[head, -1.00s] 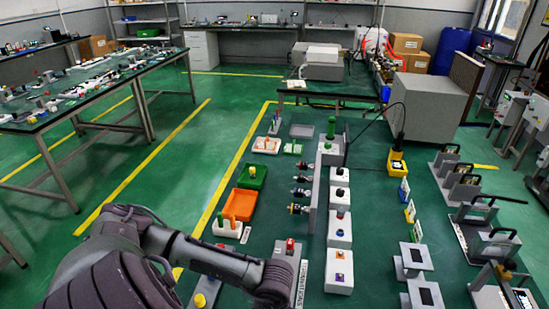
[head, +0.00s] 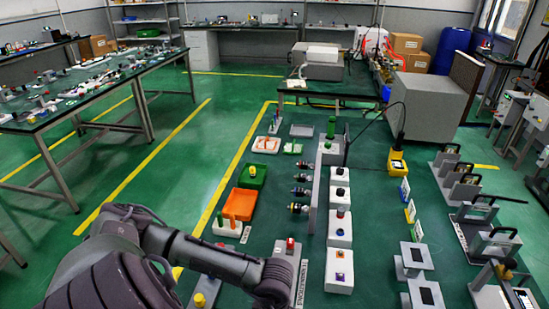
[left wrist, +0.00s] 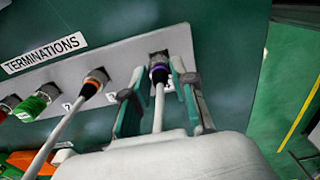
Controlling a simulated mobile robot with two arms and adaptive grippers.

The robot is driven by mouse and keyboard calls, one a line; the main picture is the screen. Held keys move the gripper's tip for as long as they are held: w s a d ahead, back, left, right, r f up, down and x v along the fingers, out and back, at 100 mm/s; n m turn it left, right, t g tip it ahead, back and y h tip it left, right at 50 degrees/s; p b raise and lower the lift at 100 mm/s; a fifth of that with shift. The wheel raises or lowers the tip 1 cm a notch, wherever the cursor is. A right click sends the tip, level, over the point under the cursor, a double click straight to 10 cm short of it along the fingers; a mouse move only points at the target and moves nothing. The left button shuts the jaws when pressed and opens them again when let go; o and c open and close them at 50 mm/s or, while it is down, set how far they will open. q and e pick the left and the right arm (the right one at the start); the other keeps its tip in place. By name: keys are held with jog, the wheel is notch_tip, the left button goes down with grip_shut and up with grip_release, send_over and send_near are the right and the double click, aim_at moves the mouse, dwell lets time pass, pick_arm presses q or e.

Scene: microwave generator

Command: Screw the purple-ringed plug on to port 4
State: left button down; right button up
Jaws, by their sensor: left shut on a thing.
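The purple-ringed plug (left wrist: 159,75) is at the end port of the grey terminations panel (left wrist: 125,58) in the left wrist view, with its grey cable running back toward the camera. Its front meets the metal port (left wrist: 158,56); I cannot tell how far it is threaded. My left gripper (left wrist: 160,84) has its green-padded fingers on either side of the plug, shut on it. The port's number is hidden. In the head view my left arm reaches the panel, but the gripper and plug are hidden there. My right gripper is not in view.
An orange-ringed plug (left wrist: 94,82) with a cable sits on the neighbouring port. A green plug (left wrist: 36,104) and a red one (left wrist: 8,106) are farther left. In the head view, white boxes (head: 338,268) stand right of the panel, and an orange tray (head: 231,205) lies beyond it.

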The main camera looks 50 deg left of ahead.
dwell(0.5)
pick_arm(q)
jog(key=shift+f+b, duration=0.55)
jog(key=shift+b, duration=0.15)
jog(key=c, duration=0.9)
grip_release()
jog(key=shift+o, duration=0.2)
jog(key=shift+r, duration=0.1)
notch_tip(320, 180, up, 12)
